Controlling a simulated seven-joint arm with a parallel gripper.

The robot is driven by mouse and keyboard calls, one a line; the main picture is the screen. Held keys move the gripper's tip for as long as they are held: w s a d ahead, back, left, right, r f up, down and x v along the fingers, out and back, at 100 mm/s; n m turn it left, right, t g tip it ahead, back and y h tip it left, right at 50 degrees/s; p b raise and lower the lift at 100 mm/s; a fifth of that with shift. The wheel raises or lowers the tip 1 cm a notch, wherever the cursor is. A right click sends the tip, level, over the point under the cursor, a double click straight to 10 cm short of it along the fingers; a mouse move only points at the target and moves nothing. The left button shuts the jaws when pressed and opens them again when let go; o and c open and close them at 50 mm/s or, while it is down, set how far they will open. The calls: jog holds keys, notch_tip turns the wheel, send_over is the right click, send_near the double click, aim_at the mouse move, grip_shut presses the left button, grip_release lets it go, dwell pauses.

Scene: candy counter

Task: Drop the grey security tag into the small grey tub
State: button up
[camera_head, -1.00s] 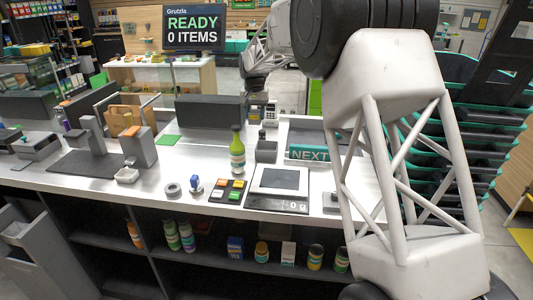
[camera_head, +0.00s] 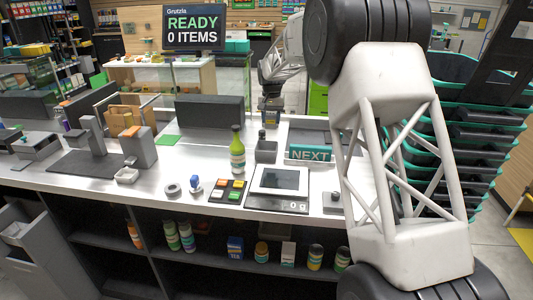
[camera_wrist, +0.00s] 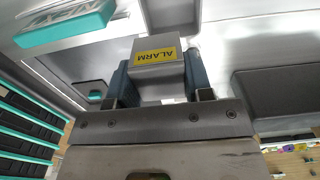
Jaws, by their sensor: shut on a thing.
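The grey security tag (camera_wrist: 158,75), a boxy block with a yellow ALARM label, is held between the two fingers of my gripper (camera_wrist: 157,82) in the wrist view. In the head view my gripper (camera_head: 271,108) hangs over the back of the counter, behind the small grey tub (camera_head: 266,153); the tag cannot be made out clearly there. The tub is dark, open-topped and stands right of the green bottle. The tag is apart from the tub.
A teal NEXT bar (camera_head: 310,154) stands right of the tub; it also shows in the wrist view (camera_wrist: 65,24). The green bottle (camera_head: 237,155) is left of the tub, the scale (camera_head: 279,187) in front. A dark panel (camera_head: 210,111) stands behind.

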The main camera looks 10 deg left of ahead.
jog(key=shift+f, duration=2.8)
jog(key=o, duration=0.8)
jog(key=shift+r, duration=0.1)
jog(key=shift+r, duration=3.8)
